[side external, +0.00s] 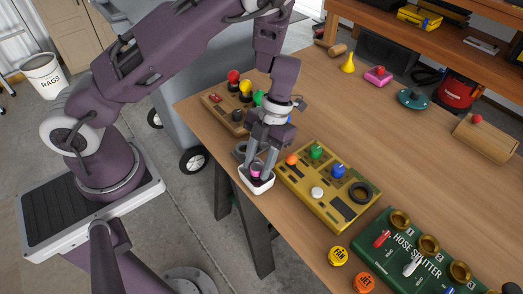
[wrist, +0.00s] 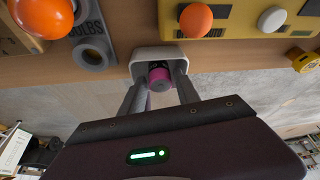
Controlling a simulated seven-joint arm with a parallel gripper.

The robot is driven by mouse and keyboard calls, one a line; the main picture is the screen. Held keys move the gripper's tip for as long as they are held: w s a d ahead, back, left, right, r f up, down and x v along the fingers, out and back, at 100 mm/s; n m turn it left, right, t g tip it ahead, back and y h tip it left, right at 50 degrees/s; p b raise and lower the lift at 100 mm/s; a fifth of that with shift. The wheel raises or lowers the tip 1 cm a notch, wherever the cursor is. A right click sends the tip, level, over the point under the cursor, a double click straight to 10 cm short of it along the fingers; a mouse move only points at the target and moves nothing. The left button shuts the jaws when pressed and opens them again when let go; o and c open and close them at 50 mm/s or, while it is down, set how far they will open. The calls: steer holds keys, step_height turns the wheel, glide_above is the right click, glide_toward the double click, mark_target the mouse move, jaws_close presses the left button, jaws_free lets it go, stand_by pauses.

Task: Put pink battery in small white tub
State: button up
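The small white tub (side external: 259,187) stands near the table's front edge; it also shows at the top middle of the wrist view (wrist: 140,55). The pink battery (side external: 256,171), with a pink end and a dark body, is between my gripper's fingers, its lower part at the tub's opening. In the wrist view the battery (wrist: 159,82) shows pink end toward the camera. My gripper (side external: 261,168) points down over the tub, with its fingers close against both sides of the battery. Whether the battery touches the tub's floor is hidden.
A yellow button box (side external: 320,185) stands just right of the tub. A box with coloured bulbs (side external: 222,107) and a grey ring (wrist: 92,53) are beside it on the other side. A green hose splitter (side external: 400,255) is farther right. The table's front edge is close.

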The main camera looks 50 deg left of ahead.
step_height(320, 180, up, 18)
steer(key=m+t+h, duration=0.2)
steer(key=m, duration=0.7)
steer(key=s+a+r+m+t+y, duration=0.1)
steer(key=s+r+m+t, duration=0.3)
steer(key=m, duration=1)
steer(key=s+a+r+m+t+y, duration=0.1)
steer(key=s+r+m+t, duration=0.3)
steer(key=m, duration=1.1)
steer(key=s+a+r, duration=0.1)
steer(key=s+r, duration=0.2)
steer(key=s, duration=0.3)
steer(key=shift+a+y, duration=0.15)
steer(key=shift+y, duration=0.25)
